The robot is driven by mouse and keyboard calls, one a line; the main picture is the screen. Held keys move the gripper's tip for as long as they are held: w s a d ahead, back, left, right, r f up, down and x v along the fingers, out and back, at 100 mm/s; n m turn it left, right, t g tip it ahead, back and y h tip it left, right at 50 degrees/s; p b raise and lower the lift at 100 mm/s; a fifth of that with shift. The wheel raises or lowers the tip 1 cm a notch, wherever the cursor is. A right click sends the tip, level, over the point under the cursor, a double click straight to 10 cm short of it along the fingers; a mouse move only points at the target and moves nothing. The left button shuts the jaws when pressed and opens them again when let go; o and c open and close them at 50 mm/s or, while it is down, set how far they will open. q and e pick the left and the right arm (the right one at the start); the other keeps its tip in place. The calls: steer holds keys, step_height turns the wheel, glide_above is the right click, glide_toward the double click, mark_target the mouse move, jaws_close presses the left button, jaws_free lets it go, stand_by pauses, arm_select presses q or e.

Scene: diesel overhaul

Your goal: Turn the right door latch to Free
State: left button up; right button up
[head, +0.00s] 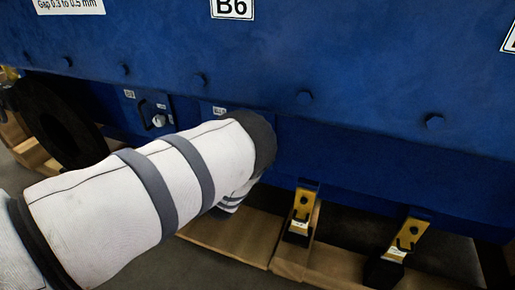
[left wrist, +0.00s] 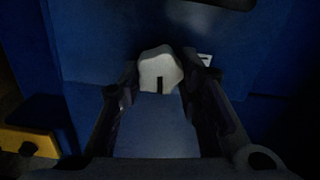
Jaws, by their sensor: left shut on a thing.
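The latch knob (left wrist: 160,70) shows in the left wrist view as a pale, rounded knob with a short black mark at its lower edge. My left gripper (left wrist: 162,80) has a finger on each side of it and is shut on it. In the head view, my left arm reaches in from the left and hides this knob and the gripper. Another pale latch knob (head: 158,121) shows on a small blue door farther left. I cannot read the latch setting. My right gripper is in neither view.
The large blue engine side (head: 350,70) fills the back, with bolt heads and a B6 label (head: 232,8). Yellow brackets (head: 302,208) (head: 406,238) stand below on wooden boards (head: 230,235). A black ring (head: 62,125) is at the left.

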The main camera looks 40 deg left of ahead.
arm_select(q)
steer(key=shift+f+m, duration=0.1)
steer(key=shift+m, duration=0.8)
steer(key=o, duration=1.2)
steer(key=shift+c, duration=0.2)
steer(key=v, duration=1.2)
steer(key=shift+s+a, duration=0.1)
steer(key=shift+s, duration=0.05)
